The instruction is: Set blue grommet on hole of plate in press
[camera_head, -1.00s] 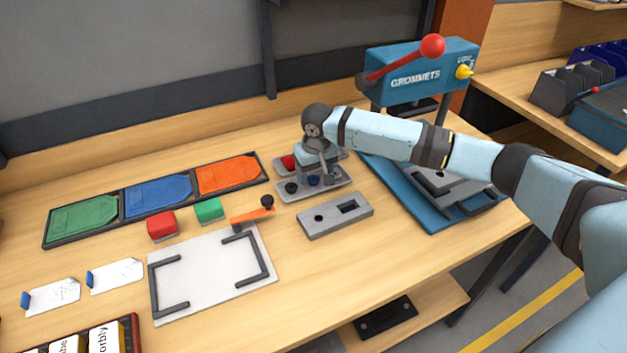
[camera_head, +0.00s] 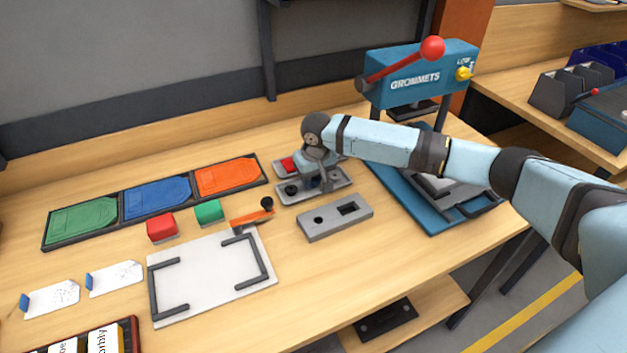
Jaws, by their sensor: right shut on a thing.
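My right gripper (camera_head: 322,187) points down over the front grey grommet tray (camera_head: 341,183). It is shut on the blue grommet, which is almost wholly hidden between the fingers. A black grommet (camera_head: 292,189) sits in the same tray, to the left of the fingers. The blue press (camera_head: 415,76), marked GROMMETS, stands to the right, with its red-knobbed lever raised. The grey plate (camera_head: 462,190) lies on the blue press base (camera_head: 432,224). My right forearm crosses in front of the press and hides part of the plate, and I cannot make out its hole. My left gripper is not in view.
A grey block (camera_head: 335,220) with a round and a square opening lies in front of the trays. A red item (camera_head: 289,164) sits in the rear tray. A white board with black corner brackets (camera_head: 212,275), red and green blocks and coloured card trays fill the left.

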